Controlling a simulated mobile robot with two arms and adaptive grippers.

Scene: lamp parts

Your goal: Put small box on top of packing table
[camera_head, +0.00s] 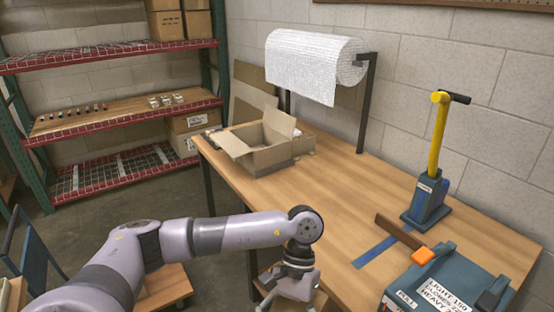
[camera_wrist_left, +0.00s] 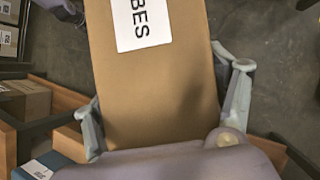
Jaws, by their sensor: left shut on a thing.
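The small box (camera_wrist_left: 155,90) is brown cardboard with a white label reading "BES"; it fills the middle of the left wrist view. My left gripper (camera_wrist_left: 162,112) is shut on it, with one finger on each side. In the head view my left gripper (camera_head: 290,288) hangs beside the near left edge of the packing table (camera_head: 335,220), at the bottom of the picture. The box is mostly hidden or out of frame there. The packing table has a light wooden top. My right gripper is not in view.
An open carton (camera_head: 260,150) stands at the table's far left, before a white wrap roll (camera_head: 315,62). A blue tool with a yellow handle (camera_head: 436,140) and a blue tape machine (camera_head: 440,285) stand at the right. The table's middle is clear. Red shelving (camera_head: 115,115) stands behind.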

